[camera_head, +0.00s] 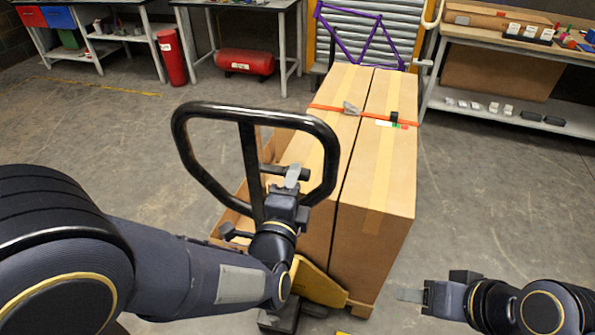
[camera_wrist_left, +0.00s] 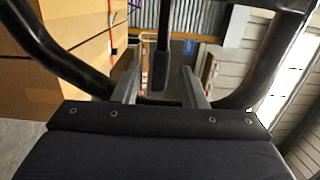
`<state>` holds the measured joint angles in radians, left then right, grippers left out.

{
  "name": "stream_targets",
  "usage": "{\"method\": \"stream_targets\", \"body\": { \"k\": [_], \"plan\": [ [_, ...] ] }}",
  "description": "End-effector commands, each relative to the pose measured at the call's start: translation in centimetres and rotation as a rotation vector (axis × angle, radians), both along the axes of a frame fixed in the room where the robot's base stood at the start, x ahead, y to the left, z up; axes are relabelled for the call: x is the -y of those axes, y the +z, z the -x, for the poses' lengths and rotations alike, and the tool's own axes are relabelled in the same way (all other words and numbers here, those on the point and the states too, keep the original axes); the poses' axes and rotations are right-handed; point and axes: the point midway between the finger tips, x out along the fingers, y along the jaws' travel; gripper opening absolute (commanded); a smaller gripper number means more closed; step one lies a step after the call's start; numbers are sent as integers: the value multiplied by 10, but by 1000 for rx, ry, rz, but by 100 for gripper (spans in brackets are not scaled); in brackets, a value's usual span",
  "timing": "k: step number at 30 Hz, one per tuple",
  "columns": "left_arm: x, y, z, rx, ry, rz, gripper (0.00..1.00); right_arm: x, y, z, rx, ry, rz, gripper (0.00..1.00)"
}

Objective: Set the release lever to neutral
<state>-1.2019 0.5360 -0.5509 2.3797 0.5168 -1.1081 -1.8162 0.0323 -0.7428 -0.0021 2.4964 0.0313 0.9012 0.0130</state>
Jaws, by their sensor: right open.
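The black pallet-jack handle loop (camera_head: 184,150) stands in the middle of the head view, with the short black release lever (camera_head: 268,170) inside it. In the left wrist view, the lever (camera_wrist_left: 162,55) appears as a dark bar between my fingers, with a visible gap on each side. My left gripper (camera_head: 292,174) is at the lever, inside the loop's right part. Its fingers (camera_wrist_left: 160,80) are apart and hold nothing. The gripper hides part of the lever in the head view. My right gripper (camera_head: 408,295) is open and empty at the lower right, clear of the jack.
Tall cardboard boxes (camera_head: 378,180) with an orange strap stand on a pallet just behind and right of the handle. A workbench (camera_head: 510,45) is at the back right, and a red cylinder (camera_head: 172,57) stands at the back left. Floor beside the boxes is clear.

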Motion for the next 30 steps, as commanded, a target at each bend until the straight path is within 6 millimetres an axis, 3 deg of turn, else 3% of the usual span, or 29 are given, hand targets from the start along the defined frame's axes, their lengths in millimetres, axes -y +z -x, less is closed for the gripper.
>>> {"method": "stream_targets", "body": {
  "k": [7, 24, 26, 30],
  "plan": [
    [-6, 0, 29, 0, -2, 1, 38, 0, 0, 0, 0, 0, 0, 50],
    [-8, -1, 30, -10, 0, 9, 38, 0, 0, 0, 0, 0, 0, 50],
    [-12, -3, 28, -45, 0, 47, 38, 0, 0, 0, 0, 0, 0, 50],
    [-29, -17, 22, -250, -5, 285, 38, 0, 0, 0, 0, 0, 0, 50]
  ]
}}
